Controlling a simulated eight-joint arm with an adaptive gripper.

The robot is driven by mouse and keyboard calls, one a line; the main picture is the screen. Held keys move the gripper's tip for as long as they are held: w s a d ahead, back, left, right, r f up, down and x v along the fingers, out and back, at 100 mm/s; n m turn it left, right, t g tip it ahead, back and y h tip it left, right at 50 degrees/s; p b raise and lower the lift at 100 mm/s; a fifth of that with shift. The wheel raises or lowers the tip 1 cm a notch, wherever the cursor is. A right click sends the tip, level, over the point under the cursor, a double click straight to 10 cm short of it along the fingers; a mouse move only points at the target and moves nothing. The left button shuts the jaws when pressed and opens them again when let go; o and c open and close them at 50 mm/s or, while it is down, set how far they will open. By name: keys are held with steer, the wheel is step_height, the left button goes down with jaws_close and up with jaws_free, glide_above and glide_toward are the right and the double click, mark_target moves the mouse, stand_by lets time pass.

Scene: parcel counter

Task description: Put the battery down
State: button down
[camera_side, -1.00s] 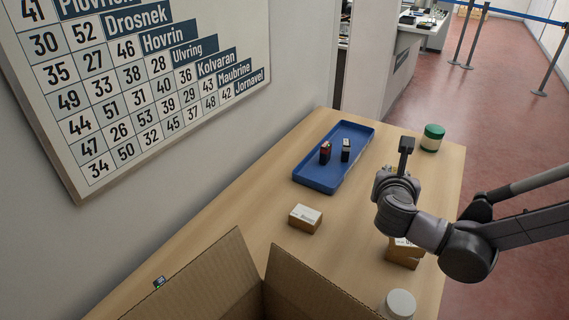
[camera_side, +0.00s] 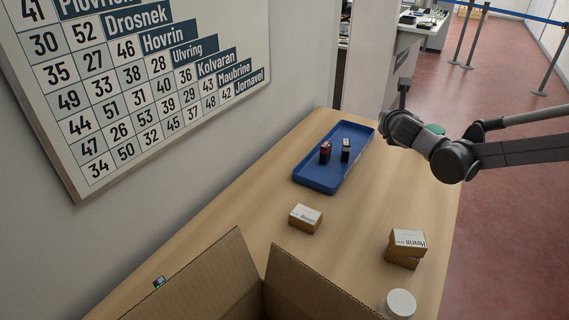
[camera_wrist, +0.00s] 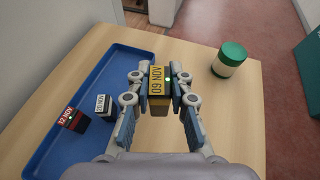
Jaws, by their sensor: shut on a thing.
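My gripper (camera_wrist: 158,98) is shut on a battery (camera_wrist: 158,80) with a yellow label reading "09 NOV". In the wrist view the battery sits between the fingertips, held above the bare wood of the counter (camera_wrist: 220,110), right of the blue tray. In the side view my gripper (camera_side: 386,126) is at the tray's far right and the held battery cannot be made out. The blue tray (camera_side: 318,185) holds two other batteries: a red-topped one (camera_side: 326,145) reading "12 NOV" in the wrist view, and a white-topped one (camera_side: 346,142).
A jar with a green lid (camera_wrist: 230,60) stands right of my gripper. Bare counter lies between.

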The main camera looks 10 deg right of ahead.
steer(key=w+d, duration=0.5)
steer(key=w, duration=0.3)
steer(key=n+y, duration=0.1)
glide_above(338, 152)
steer(key=w+d, duration=0.3)
step_height(338, 152, down, 6)
steer(key=shift+a+f, duration=0.15)
steer(key=shift+f, duration=2.05)
steer(key=shift+f, duration=0.15)
steer(key=c, duration=1.2)
jaws_free()
